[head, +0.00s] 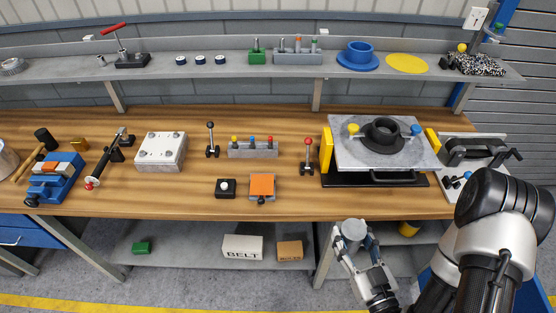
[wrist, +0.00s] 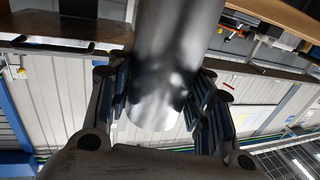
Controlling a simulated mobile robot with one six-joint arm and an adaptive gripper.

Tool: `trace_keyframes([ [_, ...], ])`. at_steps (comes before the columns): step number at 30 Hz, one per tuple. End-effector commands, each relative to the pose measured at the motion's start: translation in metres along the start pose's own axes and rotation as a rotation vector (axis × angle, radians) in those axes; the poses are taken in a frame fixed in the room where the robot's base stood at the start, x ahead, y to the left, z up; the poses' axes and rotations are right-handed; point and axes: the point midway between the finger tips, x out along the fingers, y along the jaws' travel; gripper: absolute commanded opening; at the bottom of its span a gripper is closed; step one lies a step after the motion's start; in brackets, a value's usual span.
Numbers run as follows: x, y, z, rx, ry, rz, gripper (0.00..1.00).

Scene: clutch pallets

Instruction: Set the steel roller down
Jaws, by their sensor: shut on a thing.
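The steel roller is a plain grey metal cylinder. Its round end (head: 353,229) shows in the head view, in front of the workbench's front edge. My gripper (head: 355,243) is shut on the roller, with a finger on each side of it. In the wrist view the roller (wrist: 178,60) runs up out of the top of the picture between the two dark finger pads of my gripper (wrist: 160,100). Its far end is cut off there. The roller is held clear of the bench in the head view.
The wooden bench top (head: 300,202) has bare room along its front edge. A grey plate (head: 345,152) with a black flanged ring (head: 383,133) stands at the right. An orange-topped block (head: 262,186) and a black button box (head: 226,188) sit mid-bench. A lower shelf holds a BELT box (head: 242,247).

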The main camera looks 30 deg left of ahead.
Motion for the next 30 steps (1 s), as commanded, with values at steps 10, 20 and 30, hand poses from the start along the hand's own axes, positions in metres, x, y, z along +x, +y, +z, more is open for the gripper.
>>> trace_keyframes([
  [10, 0.046, -0.004, 0.000, -0.008, 0.006, -0.012, 0.04],
  [20, 0.125, -0.002, -0.001, -0.004, 0.005, -0.005, 0.04],
  [30, 0.160, -0.002, -0.001, -0.003, 0.005, -0.004, 0.04],
])
